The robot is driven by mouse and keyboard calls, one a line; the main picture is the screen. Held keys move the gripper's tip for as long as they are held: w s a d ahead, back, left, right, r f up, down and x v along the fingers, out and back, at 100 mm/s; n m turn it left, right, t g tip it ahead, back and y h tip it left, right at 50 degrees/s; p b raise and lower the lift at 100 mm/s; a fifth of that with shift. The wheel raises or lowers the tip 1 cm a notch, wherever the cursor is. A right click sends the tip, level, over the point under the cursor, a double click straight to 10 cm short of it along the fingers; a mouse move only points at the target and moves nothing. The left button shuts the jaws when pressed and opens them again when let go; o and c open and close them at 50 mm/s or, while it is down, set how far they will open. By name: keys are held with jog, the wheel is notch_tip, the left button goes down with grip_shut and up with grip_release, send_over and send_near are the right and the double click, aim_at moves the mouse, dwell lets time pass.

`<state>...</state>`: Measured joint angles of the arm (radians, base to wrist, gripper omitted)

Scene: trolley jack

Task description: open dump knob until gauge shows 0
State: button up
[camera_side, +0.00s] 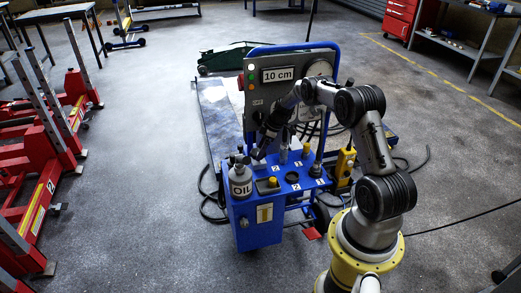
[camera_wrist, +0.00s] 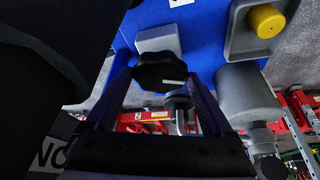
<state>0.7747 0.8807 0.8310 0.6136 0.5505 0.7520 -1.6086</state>
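A black lobed knob with a white mark (camera_wrist: 160,66) is in the wrist view, near a blue surface. My gripper (camera_wrist: 159,82) has its two dark fingers apart, one on each side of this knob; I cannot tell whether they touch it. In the side view my gripper (camera_side: 259,152) is above the blue trolley (camera_side: 262,234), beside the oil bottle (camera_side: 240,183), and the knob cannot be made out. The display (camera_side: 277,74) on the grey panel reads 10 cm. A round dial (camera_side: 320,68) on the panel is partly hidden by my arm and its reading is too small to tell.
A grey box with a yellow cap (camera_wrist: 266,21) and a grey bottle (camera_wrist: 246,96) are close to the right of the knob in the wrist view. A yellow-black device (camera_side: 344,166) and black hoses are at the trolley's right. Red stands (camera_side: 45,150) are far left.

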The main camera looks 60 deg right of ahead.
jog(key=shift+o, duration=0.6)
jog(key=shift+r, duration=0.1)
jog(key=shift+s+d+r, duration=0.1)
jog(key=shift+r, duration=0.2)
jog(key=v, duration=1.3)
jog(key=shift+s, duration=0.1)
